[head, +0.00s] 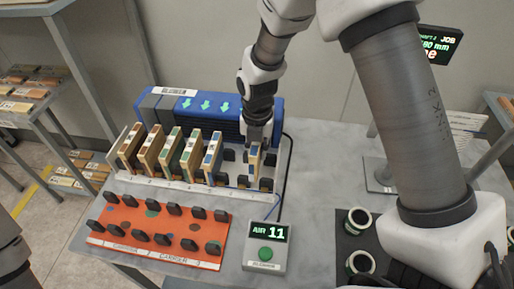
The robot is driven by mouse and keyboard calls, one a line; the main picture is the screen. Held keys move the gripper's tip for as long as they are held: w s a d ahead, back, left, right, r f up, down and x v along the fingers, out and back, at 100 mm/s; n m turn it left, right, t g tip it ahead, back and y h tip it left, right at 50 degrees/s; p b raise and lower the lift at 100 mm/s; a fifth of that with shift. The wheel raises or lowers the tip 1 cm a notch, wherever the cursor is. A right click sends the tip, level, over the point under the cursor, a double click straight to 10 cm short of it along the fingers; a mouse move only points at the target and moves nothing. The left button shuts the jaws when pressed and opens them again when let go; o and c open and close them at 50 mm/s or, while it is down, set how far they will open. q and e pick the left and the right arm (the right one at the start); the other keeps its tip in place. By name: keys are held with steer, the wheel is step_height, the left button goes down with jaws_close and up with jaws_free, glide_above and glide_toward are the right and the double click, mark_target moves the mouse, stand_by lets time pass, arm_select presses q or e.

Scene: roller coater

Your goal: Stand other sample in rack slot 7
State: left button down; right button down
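The rack (190,190) stands along the front of a blue unit with green arrows. Several thin wood-coloured samples (151,147) stand upright in its left part. One more sample (254,166), thin with blue marks, is upright toward the rack's right end, between black posts. An empty space separates it from the others. My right gripper (257,143) points down from above and appears shut on this sample's top edge. Whether the sample's foot touches the slot floor cannot be told. Slot numbers are too small to read. My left gripper is out of view; only a piece of my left arm shows at the lower left.
An orange carrier board (160,228) with several black clips lies in front of the rack. A grey control box (264,250) showing "AIR 11" sits beside it. A dark mat (345,232) with ring-shaped rolls lies right. A shelf of panels (30,90) stands left.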

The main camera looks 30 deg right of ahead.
steer(key=shift+s, duration=0.1)
steer(key=shift+w+d+p, duration=0.1)
steer(key=shift+w+p, duration=0.2)
steer(key=shift+p, duration=0.1)
steer(key=shift+f, duration=0.1)
steer(key=shift+f, duration=0.35)
stand_by(0.3)
steer(key=shift+f, duration=0.15)
